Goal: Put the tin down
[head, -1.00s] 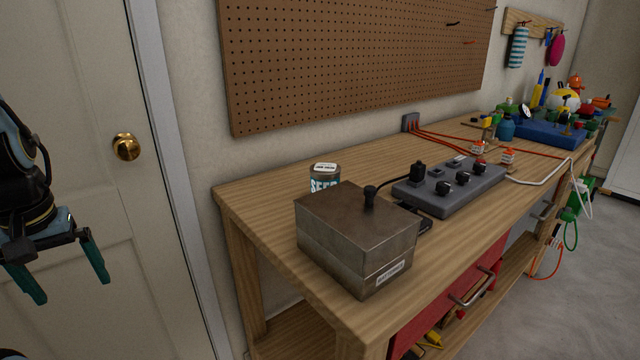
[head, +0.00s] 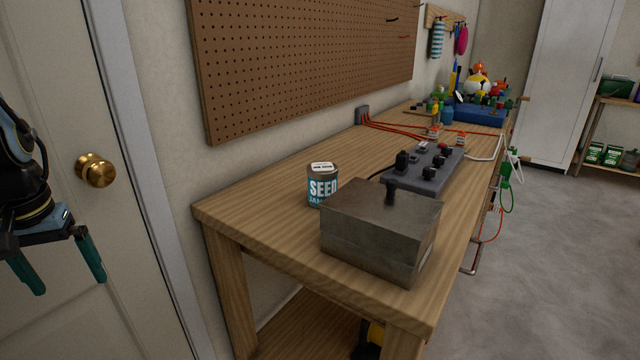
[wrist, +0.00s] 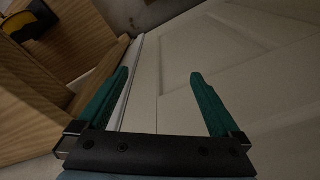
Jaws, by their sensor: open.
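A tin with a "SEED" label (head: 321,186) stands upright on the wooden workbench (head: 270,199), behind and left of a grey metal box. My gripper (head: 62,270) is at the left edge of the head view, in front of the white door and well apart from the tin. Its two green fingers are spread with nothing between them. The wrist view also shows the open gripper (wrist: 158,85), with the door behind it. The tin does not show in the wrist view.
The metal box (head: 375,235) sits at the bench's near end. The bench top left of the tin is bare. A door with a brass knob (head: 96,170) is at left.

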